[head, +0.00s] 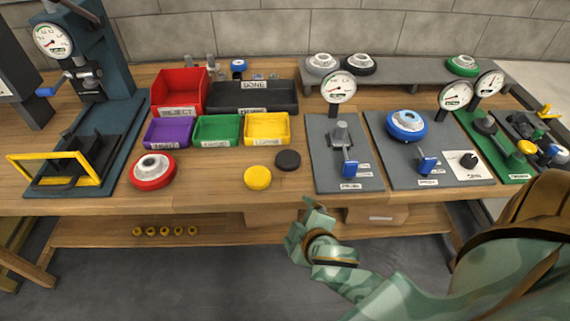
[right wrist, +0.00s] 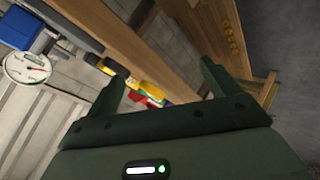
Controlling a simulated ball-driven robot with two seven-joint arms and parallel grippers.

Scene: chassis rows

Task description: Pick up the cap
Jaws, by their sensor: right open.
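A round yellow cap (head: 257,177) lies flat on the wooden bench near its front edge. A similar dark, flat round cap (head: 288,160) lies just behind it to the right. My right gripper (head: 303,218) is in front of the bench edge, to the right of and nearer than both caps, touching neither. In the right wrist view my right gripper (right wrist: 163,72) shows two spread fingers with nothing between them. My left gripper is not in view.
A red-rimmed wheel part (head: 152,171) sits left of the caps. Purple, green and yellow trays (head: 267,143) stand behind them. A grey fixture plate (head: 325,178) with a dial gauge and a blue-handled clamp stands to the right.

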